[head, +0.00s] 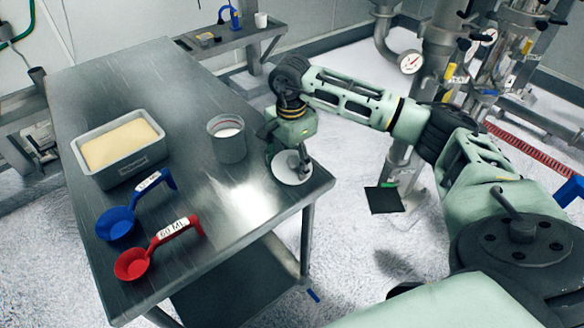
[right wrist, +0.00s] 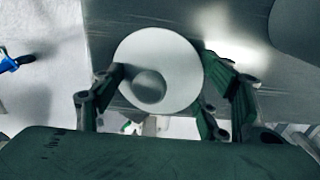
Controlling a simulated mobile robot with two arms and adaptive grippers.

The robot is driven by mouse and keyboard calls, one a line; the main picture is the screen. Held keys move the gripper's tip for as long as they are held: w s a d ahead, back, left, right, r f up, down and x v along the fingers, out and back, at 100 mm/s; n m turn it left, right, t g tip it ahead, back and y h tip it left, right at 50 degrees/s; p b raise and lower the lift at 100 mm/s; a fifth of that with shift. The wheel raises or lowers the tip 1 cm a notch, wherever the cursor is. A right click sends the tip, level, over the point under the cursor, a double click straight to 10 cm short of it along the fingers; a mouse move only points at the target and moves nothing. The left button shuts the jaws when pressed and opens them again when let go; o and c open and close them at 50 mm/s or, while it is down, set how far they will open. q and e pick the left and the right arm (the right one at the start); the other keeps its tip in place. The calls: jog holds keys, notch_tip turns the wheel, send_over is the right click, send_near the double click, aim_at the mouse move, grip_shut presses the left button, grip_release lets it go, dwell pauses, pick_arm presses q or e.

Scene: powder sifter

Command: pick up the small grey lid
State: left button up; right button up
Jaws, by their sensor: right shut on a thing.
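The small grey lid (head: 292,172) is a pale round disc near the right front corner of the steel table (head: 200,262). It also shows in the right wrist view (right wrist: 160,50), face on, with a round knob in its lower middle. I cannot tell whether the lid touches the table. My left gripper is not in view.
A grey pot (head: 228,146) with white contents stands just left of my right gripper. A grey tub (head: 120,170) of pale powder, a blue scoop (head: 116,223) and a red scoop (head: 132,264) lie further left. The table's right edge is close to the lid.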

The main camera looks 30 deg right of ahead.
jog(key=shift+s+f, duration=0.3)
